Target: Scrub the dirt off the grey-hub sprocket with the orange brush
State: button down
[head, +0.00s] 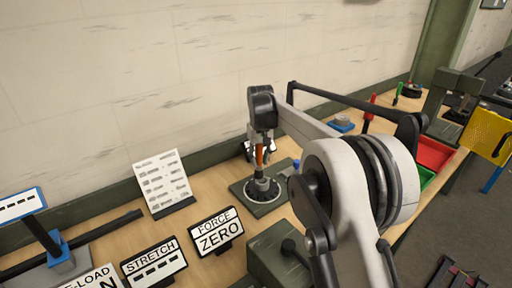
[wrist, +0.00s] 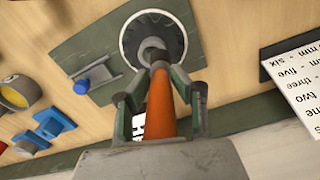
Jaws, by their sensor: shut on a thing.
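My gripper (wrist: 155,95) is shut on the orange brush (wrist: 160,110), whose handle runs between the green-grey fingers in the wrist view. In the head view the orange handle (head: 260,157) points down. A dark toothed sprocket (wrist: 136,24) with a grey hub lies on a green plate (wrist: 72,55). The sprocket also shows in the head view (head: 262,190), directly below the brush. The brush's lower end is at the hub; I cannot tell whether it touches. Any dirt is too small to make out.
A blue knob (wrist: 82,87) sits on the plate's edge, with blue and yellow parts beside it. A white text card (head: 162,182) and a FORCE ZERO sign (head: 217,231) stand left of the plate. Red (head: 434,153) and green bins lie right, beyond my arm.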

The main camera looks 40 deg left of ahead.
jog(key=shift+r+p, duration=0.85)
jog(key=shift+r, duration=1.9)
